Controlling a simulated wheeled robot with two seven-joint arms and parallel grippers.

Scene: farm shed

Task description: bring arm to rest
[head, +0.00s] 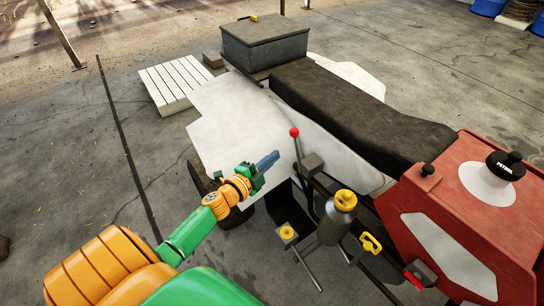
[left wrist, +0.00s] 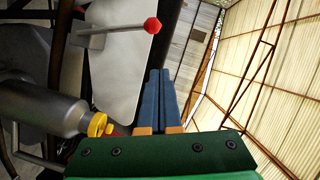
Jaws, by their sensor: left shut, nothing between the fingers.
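My left gripper (head: 268,160) is at the end of the green and orange arm that comes in from the lower left in the head view. Its blue fingers are shut and empty, and it hangs in the air beside a quad-like vehicle. The shut fingers also show in the left wrist view (left wrist: 163,98). A lever with a red knob (head: 294,132) stands just to the right of the fingertips; the red knob also shows in the left wrist view (left wrist: 152,25). My right gripper is not in view.
The vehicle has a dark seat (head: 350,112), a red tank (head: 470,200) with a black cap, and a grey box (head: 265,42) behind. A grey bottle with a yellow cap (head: 345,200) is mounted near my gripper. A white pallet (head: 172,82) lies behind.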

